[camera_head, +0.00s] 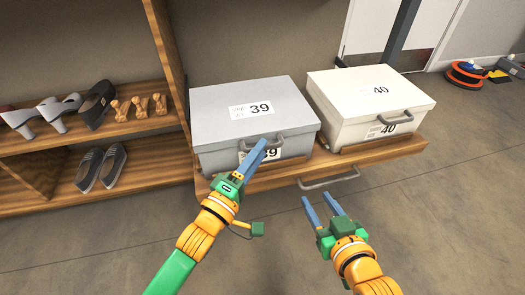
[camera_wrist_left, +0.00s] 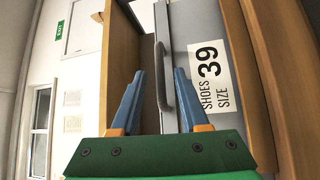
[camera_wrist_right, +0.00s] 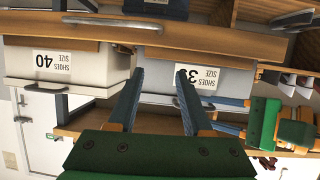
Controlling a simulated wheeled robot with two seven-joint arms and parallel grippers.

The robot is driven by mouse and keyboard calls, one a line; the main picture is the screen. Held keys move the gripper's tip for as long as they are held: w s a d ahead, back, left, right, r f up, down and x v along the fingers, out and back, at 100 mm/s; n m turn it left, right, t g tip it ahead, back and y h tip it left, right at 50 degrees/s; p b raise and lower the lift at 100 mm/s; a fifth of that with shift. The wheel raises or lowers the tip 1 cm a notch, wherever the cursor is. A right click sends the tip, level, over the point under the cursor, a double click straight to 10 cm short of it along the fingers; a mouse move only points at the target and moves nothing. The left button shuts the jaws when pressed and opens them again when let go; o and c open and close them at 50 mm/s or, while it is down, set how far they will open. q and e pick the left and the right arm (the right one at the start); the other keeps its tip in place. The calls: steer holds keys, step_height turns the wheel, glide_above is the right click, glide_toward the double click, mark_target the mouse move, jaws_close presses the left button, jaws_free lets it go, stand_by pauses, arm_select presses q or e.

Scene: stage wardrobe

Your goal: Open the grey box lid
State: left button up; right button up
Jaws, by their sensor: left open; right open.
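The grey box (camera_head: 215,137) with a "39" label sits shut on the wooden shelf, with a grey bar handle (camera_head: 262,146) at the front of its lid (camera_head: 285,97). My left gripper (camera_head: 262,152) is open in front of that handle. In the left wrist view the handle (camera_wrist_left: 163,78) stands between the two blue fingers (camera_wrist_left: 160,95), and I cannot tell whether they touch it. My right gripper (camera_head: 321,206) is open and empty, lower and to the right, in front of the shelf. In the right wrist view the grey box (camera_wrist_right: 180,57) is ahead of its fingers (camera_wrist_right: 157,82).
A white box (camera_head: 345,82) labelled "40" stands right of the grey box. A drawer handle (camera_head: 328,179) juts out below the shelf edge (camera_head: 410,146). Shoes (camera_head: 100,168) and wooden shoe trees (camera_head: 140,106) lie on the left rack.

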arm_select(q)
steer(key=shift+b+x, duration=0.3)
steer(key=shift+x, duration=0.85)
arm_select(e)
steer(key=r+t, duration=0.1)
steer(key=w+r+t, duration=0.1)
steer(key=r, duration=0.1)
steer(key=a+r+t+y, duration=0.1)
steer(key=r, duration=0.1)
steer(key=shift+w, duration=0.2)
arm_select(q)
steer(key=shift+c, duration=0.2)
jaws_close()
